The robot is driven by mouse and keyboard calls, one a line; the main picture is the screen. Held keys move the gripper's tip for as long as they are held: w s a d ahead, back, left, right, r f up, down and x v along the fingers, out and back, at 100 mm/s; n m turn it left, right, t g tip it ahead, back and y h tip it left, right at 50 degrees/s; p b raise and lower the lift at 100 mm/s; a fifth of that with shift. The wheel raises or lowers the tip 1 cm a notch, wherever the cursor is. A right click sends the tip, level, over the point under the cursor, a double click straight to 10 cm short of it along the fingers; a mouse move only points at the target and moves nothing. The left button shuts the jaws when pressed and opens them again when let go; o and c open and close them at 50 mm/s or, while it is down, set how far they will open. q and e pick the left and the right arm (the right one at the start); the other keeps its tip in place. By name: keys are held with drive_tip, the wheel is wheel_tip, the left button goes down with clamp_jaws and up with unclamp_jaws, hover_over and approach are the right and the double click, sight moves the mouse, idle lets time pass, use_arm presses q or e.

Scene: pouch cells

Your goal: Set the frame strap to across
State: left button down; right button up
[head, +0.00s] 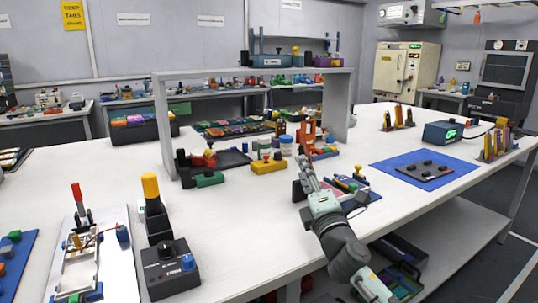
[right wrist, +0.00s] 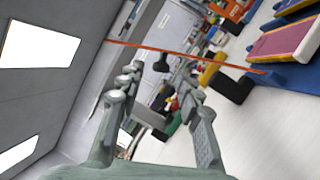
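A thin orange-red strap (right wrist: 215,63) crosses the right wrist view, sloping from upper left down to a blue part at the right. A small dark knob (right wrist: 161,63) shows at the strap between my fingertips; whether it is fixed to it I cannot tell. My right gripper (right wrist: 159,74) is open, its fingertips close to the strap; contact is unclear. In the head view my right gripper (head: 307,170) is over the table, just in front of an orange upright piece (head: 308,132). The strap cannot be clearly made out there. My left gripper is not in view.
A blue fixture with a yellow part (head: 357,182) stands right of my right gripper. A yellow block (head: 268,166) lies to its left. A grey shelf frame (head: 160,125) spans the table behind. A blue mat (head: 385,165) lies further right.

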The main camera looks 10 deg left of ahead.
drive_tip(key=x, duration=0.7)
drive_tip(key=shift+w, duration=0.15)
drive_tip(key=shift+c, duration=0.2)
clamp_jaws()
